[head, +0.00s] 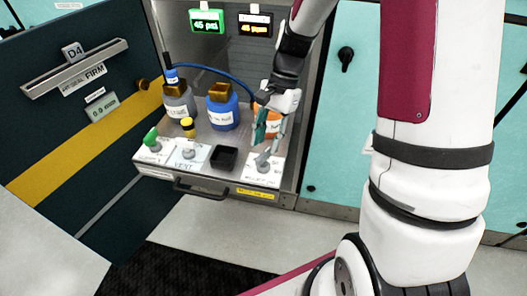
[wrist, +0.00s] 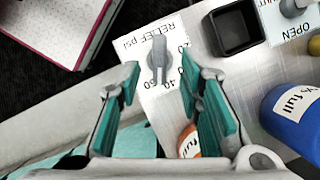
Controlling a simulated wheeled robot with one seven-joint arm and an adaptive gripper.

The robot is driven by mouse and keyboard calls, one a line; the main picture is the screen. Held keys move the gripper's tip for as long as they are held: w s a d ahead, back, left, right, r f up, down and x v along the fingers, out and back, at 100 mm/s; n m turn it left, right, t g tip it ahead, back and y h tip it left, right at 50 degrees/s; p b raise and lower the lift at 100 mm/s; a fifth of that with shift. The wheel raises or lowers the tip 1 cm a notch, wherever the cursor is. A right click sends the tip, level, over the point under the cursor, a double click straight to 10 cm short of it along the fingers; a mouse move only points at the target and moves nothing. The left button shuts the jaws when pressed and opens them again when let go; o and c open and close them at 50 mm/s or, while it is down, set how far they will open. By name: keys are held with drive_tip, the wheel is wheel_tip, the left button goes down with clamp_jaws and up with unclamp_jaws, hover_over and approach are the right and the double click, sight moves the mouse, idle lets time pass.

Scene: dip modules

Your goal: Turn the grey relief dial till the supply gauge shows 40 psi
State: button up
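The grey relief dial (wrist: 158,52) sits on a white plate marked "RELIEF psi", with numbers including 20, 40 and 60 around it. In the head view the dial (head: 262,162) is at the right front of the shelf. My gripper (wrist: 159,68) is open, its teal fingertips on either side of the dial's lower part in the wrist view. I cannot tell whether they touch it. In the head view my gripper (head: 266,140) reaches down just above the dial. The supply gauge (head: 207,21) is a green display that appears to read 45 psi.
A black square cup (head: 223,158) stands beside the dial plate. Blue (head: 223,108), grey (head: 179,101) and orange (head: 266,121) bottles stand behind. An amber display (head: 255,25) is at the top.

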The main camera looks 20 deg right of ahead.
sight(264, 153)
drive_tip(key=shift+b+x, duration=0.3)
drive_tip(key=shift+x, duration=1.5)
clamp_jaws()
